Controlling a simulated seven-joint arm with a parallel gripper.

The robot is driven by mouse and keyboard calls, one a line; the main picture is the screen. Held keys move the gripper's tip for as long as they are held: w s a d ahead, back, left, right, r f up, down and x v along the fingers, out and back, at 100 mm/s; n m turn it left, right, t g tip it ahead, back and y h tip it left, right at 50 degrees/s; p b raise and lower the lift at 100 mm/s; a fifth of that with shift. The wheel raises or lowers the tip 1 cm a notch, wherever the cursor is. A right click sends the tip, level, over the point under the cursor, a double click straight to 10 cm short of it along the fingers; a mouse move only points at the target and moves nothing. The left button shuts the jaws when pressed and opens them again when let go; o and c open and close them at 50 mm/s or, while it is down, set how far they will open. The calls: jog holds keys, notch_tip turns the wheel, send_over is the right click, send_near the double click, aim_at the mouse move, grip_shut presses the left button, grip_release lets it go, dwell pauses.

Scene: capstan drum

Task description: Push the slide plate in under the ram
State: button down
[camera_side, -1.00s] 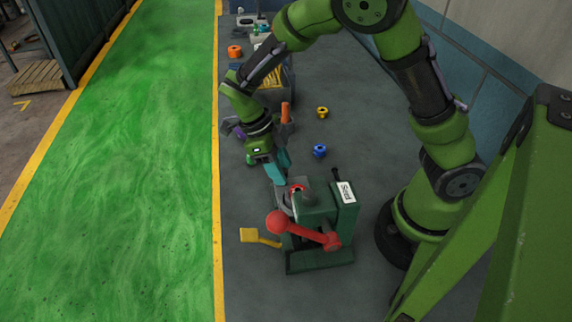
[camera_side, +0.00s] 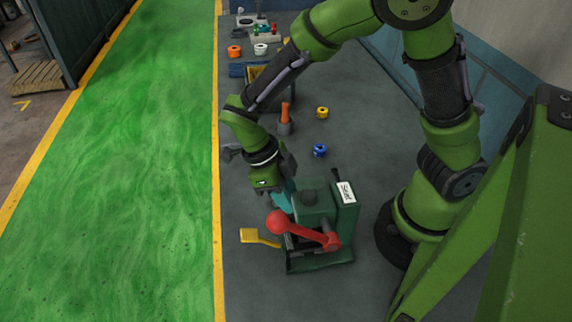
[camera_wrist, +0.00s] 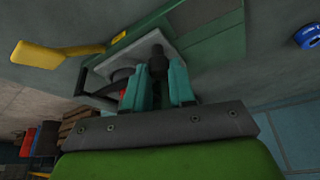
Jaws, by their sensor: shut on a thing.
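The green press (camera_side: 318,230) stands on the grey bench, with a red ball lever (camera_side: 277,222) at its front and a white label on its right block. The grey slide plate (camera_wrist: 140,57) shows in the wrist view, partly inside the press's green frame. In the wrist view my gripper (camera_wrist: 158,84) is shut on the dark upright knob (camera_wrist: 157,62) at the plate's edge. In the side view the plate is hidden by the press and my fingers.
A yellow handle (camera_side: 260,237) sticks out left of the press. A blue nut (camera_side: 320,150) and a yellow nut (camera_side: 322,112) lie behind it. An orange-handled tool stands in a grey holder (camera_side: 285,125). Bench space between these is clear.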

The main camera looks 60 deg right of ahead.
jog(key=shift+s+a, duration=0.35)
jog(key=shift+a, duration=0.1)
jog(key=c, duration=0.9)
grip_release()
jog(key=shift+c, duration=0.2)
